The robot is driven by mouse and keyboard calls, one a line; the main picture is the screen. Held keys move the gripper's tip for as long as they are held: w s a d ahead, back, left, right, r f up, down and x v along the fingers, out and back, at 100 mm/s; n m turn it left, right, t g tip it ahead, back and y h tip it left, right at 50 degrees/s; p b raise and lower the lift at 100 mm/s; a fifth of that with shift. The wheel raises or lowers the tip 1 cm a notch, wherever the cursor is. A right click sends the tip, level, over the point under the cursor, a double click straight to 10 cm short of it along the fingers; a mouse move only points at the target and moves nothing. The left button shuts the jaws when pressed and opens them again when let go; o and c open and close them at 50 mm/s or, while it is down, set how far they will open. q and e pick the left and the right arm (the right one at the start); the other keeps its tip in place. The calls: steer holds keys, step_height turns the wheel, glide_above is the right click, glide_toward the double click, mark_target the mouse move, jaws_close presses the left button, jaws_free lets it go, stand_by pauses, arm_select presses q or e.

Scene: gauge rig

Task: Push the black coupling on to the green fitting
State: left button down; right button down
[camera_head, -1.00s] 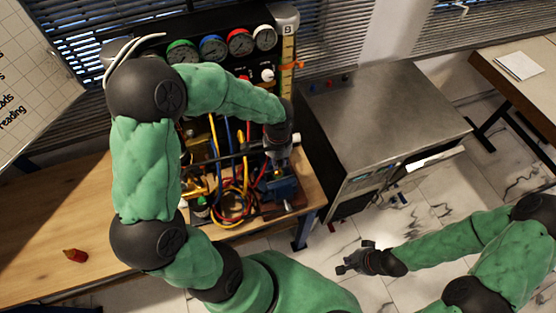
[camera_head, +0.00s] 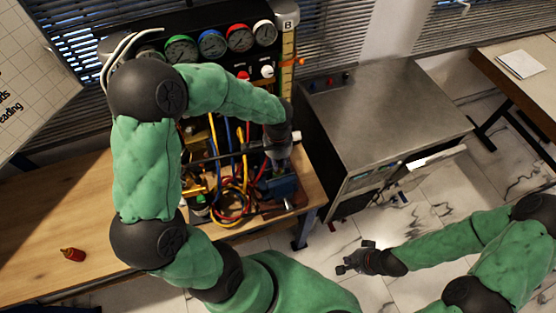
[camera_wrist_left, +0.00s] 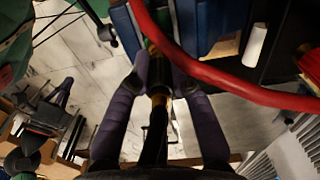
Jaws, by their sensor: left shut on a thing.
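My left gripper (camera_head: 279,166) points down at the right part of the gauge rig, beside a blue block (camera_head: 281,187). In the left wrist view my left gripper (camera_wrist_left: 160,72) is shut on a dark piece with a brass-coloured section (camera_wrist_left: 158,92), which I take to be the black coupling. A black hose-like length runs from it toward the camera. Its far end is hidden behind a red hose, so I cannot tell whether it touches a fitting. I cannot make out the green fitting for certain. My right gripper (camera_head: 357,259) is open and empty above the floor.
Several gauges (camera_head: 212,43) stand at the rig's back. Yellow, blue and red hoses (camera_head: 232,197) loop close by my left gripper; a red hose (camera_wrist_left: 220,72) crosses its fingertips. A metal cabinet (camera_head: 385,110) stands right. A small red bottle (camera_head: 73,255) is on the wooden table (camera_head: 50,215).

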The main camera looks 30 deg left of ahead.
arm_select(q)
steer(key=shift+f+b, duration=0.45)
steer(key=shift+f, duration=0.15)
stand_by(0.6)
steer(key=c, duration=0.7)
jaws_free()
steer(key=shift+r, duration=0.1)
